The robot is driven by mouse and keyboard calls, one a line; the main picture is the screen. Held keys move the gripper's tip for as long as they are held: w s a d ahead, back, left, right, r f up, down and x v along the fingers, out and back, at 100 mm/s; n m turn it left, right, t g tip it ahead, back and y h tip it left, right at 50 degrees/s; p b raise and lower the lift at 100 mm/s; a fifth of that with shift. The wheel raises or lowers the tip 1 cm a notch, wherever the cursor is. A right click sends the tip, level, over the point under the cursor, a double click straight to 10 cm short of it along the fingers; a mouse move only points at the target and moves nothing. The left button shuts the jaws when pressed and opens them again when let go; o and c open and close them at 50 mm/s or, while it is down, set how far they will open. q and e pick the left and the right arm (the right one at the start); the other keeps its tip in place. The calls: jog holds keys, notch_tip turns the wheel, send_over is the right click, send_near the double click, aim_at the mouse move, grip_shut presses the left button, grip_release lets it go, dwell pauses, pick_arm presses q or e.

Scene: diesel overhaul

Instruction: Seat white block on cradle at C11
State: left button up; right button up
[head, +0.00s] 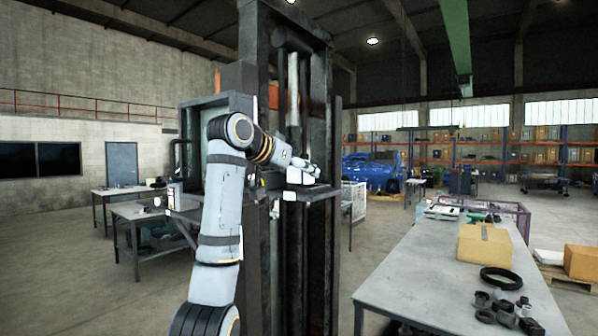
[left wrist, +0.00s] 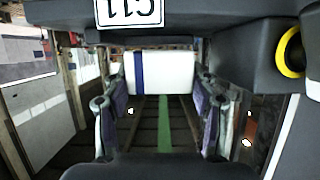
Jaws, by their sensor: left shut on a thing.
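My left gripper (head: 303,170) is at the dark upright frame in the middle of the head view, in front of a dark ledge (head: 318,191). It is shut on a white block (left wrist: 175,74) with a dark blue stripe. In the left wrist view the block spans the gap between the two fingers (left wrist: 160,88). A white label reading C11 (left wrist: 130,12), cut off by the top edge, is on a dark part just above the block. In the head view the block is small and hard to separate from the gripper. I cannot tell whether the block touches the cradle. My right gripper is not in view.
The tall dark frame (head: 319,90) stands close around my left arm. A long grey table (head: 420,275) on the right holds a cardboard box (head: 485,245), a black ring (head: 501,278) and several dark parts. Smaller work tables stand at the left. Open floor lies between.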

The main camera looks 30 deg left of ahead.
pick_arm(q)
jog(key=shift+f, duration=0.15)
jog(key=shift+s+f, duration=0.1)
jog(key=shift+f, duration=0.05)
jog(key=shift+f+b, duration=0.2)
jog(key=shift+b, duration=0.25)
jog(key=shift+f+b, duration=0.35)
jog(key=shift+f, duration=0.1)
jog(key=o, duration=1)
jog(key=shift+o, duration=0.7)
jog(key=shift+d+r, duration=0.1)
jog(key=shift+d, duration=0.1)
jog(key=shift+a, duration=0.1)
